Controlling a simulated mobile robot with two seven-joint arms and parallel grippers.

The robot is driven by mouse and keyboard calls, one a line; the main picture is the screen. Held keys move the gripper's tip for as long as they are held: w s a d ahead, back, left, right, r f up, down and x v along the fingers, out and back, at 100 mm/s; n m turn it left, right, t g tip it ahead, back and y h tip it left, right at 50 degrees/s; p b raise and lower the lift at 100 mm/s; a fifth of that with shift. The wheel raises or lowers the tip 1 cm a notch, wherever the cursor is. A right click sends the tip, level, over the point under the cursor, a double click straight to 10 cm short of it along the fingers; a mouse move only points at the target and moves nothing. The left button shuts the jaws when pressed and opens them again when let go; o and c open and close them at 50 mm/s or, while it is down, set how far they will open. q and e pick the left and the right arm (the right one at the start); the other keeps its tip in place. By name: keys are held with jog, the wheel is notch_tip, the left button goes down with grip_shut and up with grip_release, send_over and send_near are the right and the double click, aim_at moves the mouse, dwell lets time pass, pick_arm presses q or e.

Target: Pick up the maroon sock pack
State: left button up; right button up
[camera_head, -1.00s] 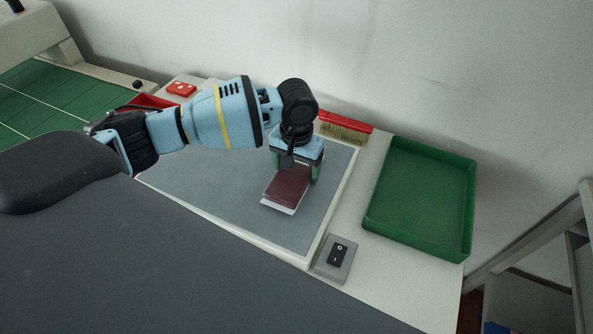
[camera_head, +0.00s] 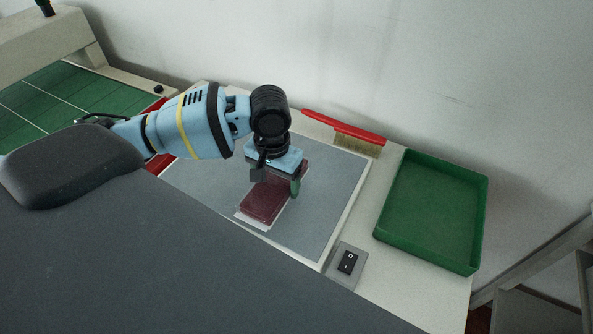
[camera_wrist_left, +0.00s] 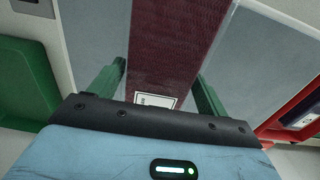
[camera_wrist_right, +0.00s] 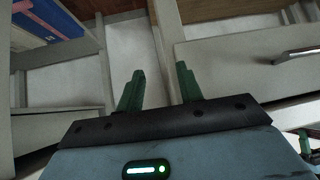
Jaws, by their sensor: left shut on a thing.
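The maroon sock pack (camera_head: 264,203) is at the grey mat (camera_head: 325,185) in the head view, with a white edge showing at its near end. My left gripper (camera_head: 276,188) comes down over its far end and is shut on it. In the left wrist view the pack (camera_wrist_left: 175,45) with a small white label runs between the green fingers (camera_wrist_left: 160,75). I cannot tell whether the pack is clear of the mat. My right gripper (camera_wrist_right: 160,72) shows only in its own wrist view, open and empty.
A green tray (camera_head: 425,255) stands right of the mat. A red-handled brush (camera_head: 345,129) lies behind the mat and a black rocker switch (camera_head: 347,262) is in front. My right gripper is near shelves and a drawer front (camera_wrist_right: 245,65).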

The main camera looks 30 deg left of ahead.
aim_at(249, 192)
pick_arm(q)
jog(key=s+a, duration=0.1)
jog(key=s, duration=0.1)
jog(key=s+a, duration=0.1)
jog(key=s, duration=0.1)
jog(key=s+a, duration=0.1)
jog(key=shift+s+r, duration=0.3)
jog(key=shift+s, duration=0.1)
jog(key=w+d+r, duration=0.2)
jog(key=d+r, duration=0.4)
jog(key=d, duration=0.4)
jog(key=shift+w+m, duration=0.35)
jog(key=shift+m, duration=0.05)
jog(key=shift+d, duration=0.1)
